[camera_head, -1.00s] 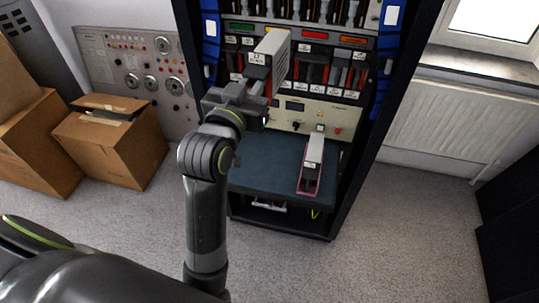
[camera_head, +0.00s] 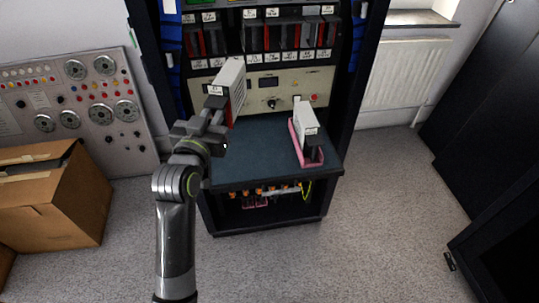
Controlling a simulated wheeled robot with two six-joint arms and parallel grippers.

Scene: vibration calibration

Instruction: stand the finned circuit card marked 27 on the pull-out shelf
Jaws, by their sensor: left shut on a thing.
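The pull-out shelf (camera_head: 258,156) is a dark blue-grey surface in front of the rack. My left gripper (camera_head: 212,122) is shut on a light grey boxy card (camera_head: 230,84) with a small label on its front end. It holds this card above the left part of the shelf. The number on the label is too small to read. Another light grey card (camera_head: 304,122) stands in a pink holder (camera_head: 310,160) on the right of the shelf. My right gripper is not in view.
The rack (camera_head: 340,92) has a row of red and dark modules (camera_head: 280,36) above a cream control panel (camera_head: 270,90). A cardboard box (camera_head: 58,200) and a dial panel (camera_head: 85,110) stand at the left. The middle of the shelf is clear.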

